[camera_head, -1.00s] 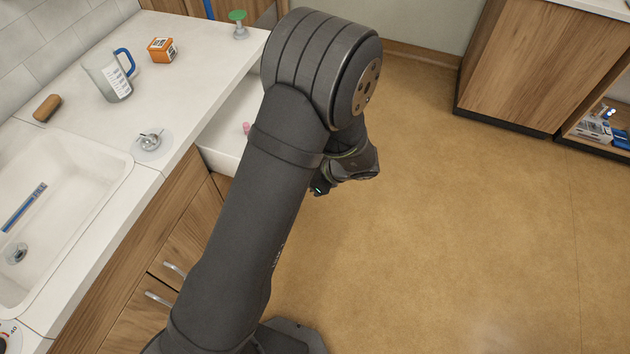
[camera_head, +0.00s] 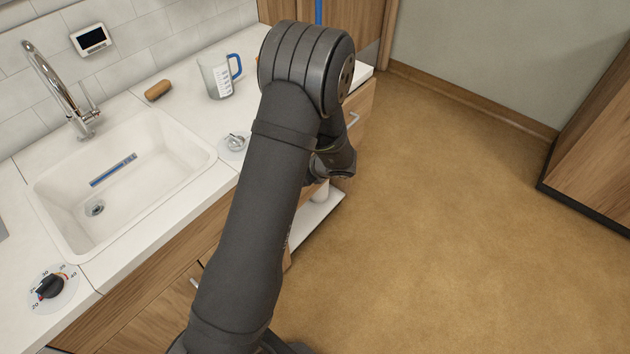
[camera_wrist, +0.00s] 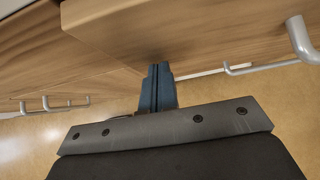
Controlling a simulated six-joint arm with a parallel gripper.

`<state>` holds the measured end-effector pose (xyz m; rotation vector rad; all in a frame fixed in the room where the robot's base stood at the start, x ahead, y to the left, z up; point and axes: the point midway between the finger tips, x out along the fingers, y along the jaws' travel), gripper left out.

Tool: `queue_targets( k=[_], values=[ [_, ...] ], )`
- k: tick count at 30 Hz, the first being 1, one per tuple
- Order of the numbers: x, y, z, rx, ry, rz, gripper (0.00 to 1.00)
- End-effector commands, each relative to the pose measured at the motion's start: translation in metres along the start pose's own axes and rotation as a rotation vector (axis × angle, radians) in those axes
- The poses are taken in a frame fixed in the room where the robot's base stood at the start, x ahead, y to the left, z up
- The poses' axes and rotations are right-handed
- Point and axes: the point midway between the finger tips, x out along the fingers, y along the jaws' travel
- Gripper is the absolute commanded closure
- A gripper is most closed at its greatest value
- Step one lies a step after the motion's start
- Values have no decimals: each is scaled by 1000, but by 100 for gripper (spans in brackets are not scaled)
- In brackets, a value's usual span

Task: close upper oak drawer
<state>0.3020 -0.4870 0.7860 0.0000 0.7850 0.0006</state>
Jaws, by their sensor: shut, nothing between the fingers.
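An oak drawer front (camera_head: 360,102) with a metal handle shows under the counter's far end in the head view. It looks about in line with the counter front, but my arm covers part of it. I cannot tell whether it is fully shut. In the wrist view a broad oak panel (camera_wrist: 150,30) fills the upper part, with a handle (camera_wrist: 300,40) at the right. My gripper (camera_wrist: 158,74) has its dark blue fingers together and empty, with the tips at the panel's lower edge. Contact is unclear. In the head view my arm hides the fingertips.
A white-lined drawer or shelf (camera_head: 316,214) sticks out lower down, partly behind my arm. The counter holds a sink (camera_head: 150,190), a measuring jug (camera_head: 216,78) and a brown brush (camera_head: 158,90). The floor (camera_head: 450,220) to the right is clear.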

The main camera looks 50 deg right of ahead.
Motion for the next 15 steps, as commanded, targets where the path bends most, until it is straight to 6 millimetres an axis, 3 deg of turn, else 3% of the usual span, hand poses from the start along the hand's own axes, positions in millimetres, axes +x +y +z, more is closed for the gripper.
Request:
queue_targets(
  k=[6, 15],
  values=[
    [15, 0, 15, -1, 0, 0, 100],
    [20, 0, 21, -1, -3, 1, 100]
  ],
)
